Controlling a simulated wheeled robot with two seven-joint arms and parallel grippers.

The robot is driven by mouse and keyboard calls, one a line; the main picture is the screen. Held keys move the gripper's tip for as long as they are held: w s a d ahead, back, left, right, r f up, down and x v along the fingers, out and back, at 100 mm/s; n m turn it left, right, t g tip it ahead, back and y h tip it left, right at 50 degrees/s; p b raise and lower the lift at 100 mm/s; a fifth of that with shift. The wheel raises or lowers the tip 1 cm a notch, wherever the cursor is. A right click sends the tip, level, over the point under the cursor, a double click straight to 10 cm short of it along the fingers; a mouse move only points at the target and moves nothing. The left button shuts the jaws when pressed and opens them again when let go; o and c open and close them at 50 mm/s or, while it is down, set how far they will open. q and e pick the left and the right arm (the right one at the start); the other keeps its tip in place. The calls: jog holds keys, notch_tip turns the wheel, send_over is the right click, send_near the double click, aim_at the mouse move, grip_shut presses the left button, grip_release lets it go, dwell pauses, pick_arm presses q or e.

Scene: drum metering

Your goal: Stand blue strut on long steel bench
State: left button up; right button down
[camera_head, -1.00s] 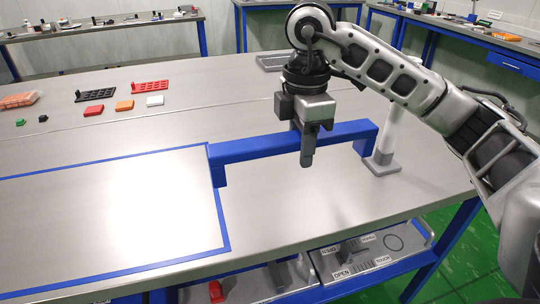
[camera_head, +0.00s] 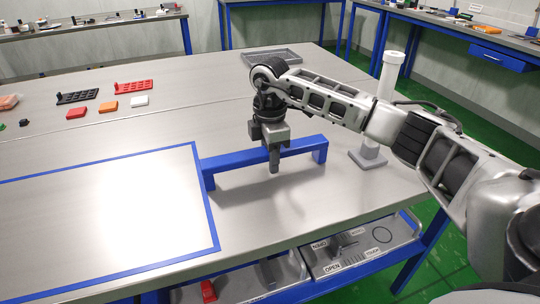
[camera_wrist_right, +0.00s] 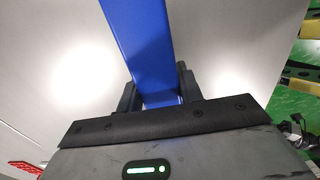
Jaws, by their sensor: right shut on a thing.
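The blue strut (camera_head: 240,162) is a straight beam with a short downward leg at each end. It is level over the long steel bench (camera_head: 310,205), legs down, just right of the blue-outlined area. I cannot tell for sure whether its legs touch the bench top. My right gripper (camera_head: 273,165) points down and is shut on the strut near its middle. In the right wrist view the strut (camera_wrist_right: 138,45) runs between the two fingers (camera_wrist_right: 158,98). My left gripper is not in view.
A blue-outlined panel (camera_head: 211,225) lies left of the strut. A pale post on a grey base (camera_head: 367,158) stands to its right. A grey tray (camera_head: 270,61) is at the back. Red, orange and white blocks (camera_head: 108,106) lie at the left. Bench space in front is clear.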

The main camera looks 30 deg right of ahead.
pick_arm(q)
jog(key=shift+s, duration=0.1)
pick_arm(e)
jog(key=shift+f, duration=0.1)
jog(key=c, duration=0.9)
grip_release()
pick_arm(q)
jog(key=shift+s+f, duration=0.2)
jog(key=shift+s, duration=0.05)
pick_arm(e)
notch_tip(320, 180, up, 11)
jog(key=shift+r, duration=0.1)
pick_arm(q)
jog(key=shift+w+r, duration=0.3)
pick_arm(e)
jog(key=shift+r, duration=0.5)
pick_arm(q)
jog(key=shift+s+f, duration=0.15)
